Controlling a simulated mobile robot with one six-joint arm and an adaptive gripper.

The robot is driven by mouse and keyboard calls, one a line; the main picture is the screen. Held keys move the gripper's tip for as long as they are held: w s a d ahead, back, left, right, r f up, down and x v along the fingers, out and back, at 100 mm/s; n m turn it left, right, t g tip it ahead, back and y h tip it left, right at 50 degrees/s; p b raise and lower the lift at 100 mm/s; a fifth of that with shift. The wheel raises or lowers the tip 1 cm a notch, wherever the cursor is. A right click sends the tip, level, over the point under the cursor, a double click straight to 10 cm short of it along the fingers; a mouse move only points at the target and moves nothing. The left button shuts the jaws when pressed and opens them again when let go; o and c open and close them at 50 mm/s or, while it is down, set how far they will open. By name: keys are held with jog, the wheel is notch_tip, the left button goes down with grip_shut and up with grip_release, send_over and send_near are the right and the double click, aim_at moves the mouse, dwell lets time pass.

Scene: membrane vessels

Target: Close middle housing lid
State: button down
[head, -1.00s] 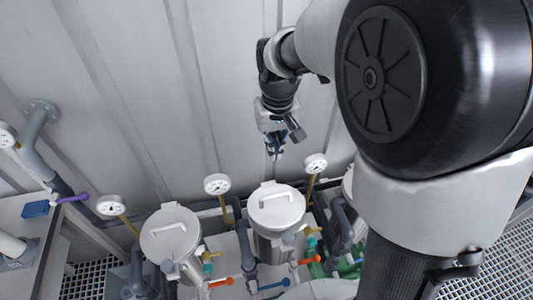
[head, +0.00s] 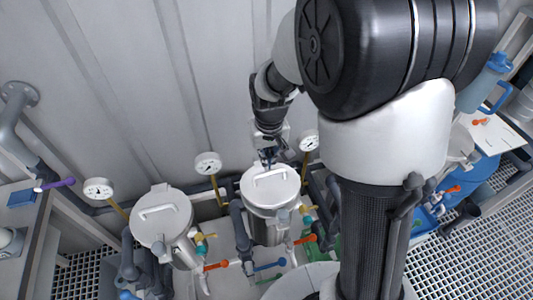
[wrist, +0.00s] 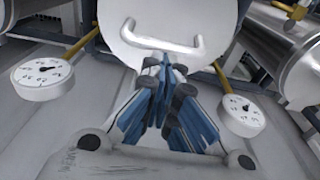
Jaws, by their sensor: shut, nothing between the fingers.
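The middle housing (head: 266,228) is a silvery upright cylinder. Its round pale lid (head: 258,195) lies across the top with a white bar handle, and I see no clear gap under it. In the wrist view the lid (wrist: 200,15) fills the top centre, with its handle (wrist: 165,42) just beyond my fingers. My gripper (head: 268,160) is at the back edge of the lid, on the wall side. In the wrist view my gripper's blue fingers (wrist: 163,88) are together and empty, close to the lid's edge. I cannot tell whether they touch it.
Another lidded housing (head: 160,218) stands to the left, its lid down. Pressure gauges (head: 208,163) and (head: 308,140) flank the middle housing on posts; a further gauge (head: 98,188) is at left. Orange (head: 216,266) and blue (head: 270,265) valve handles are in front. A ribbed wall (head: 150,80) stands behind.

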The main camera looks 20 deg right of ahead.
aim_at(269, 172)
jog(key=s+f+t+b, duration=0.1)
jog(key=b, duration=0.2)
jog(key=shift+s+f, duration=0.1)
jog(key=shift+s, duration=0.1)
jog(key=shift+s+f+t+b, duration=0.3)
jog(key=shift+s+f+b, duration=0.1)
jog(key=shift+s, duration=0.3)
jog(key=shift+r, duration=0.15)
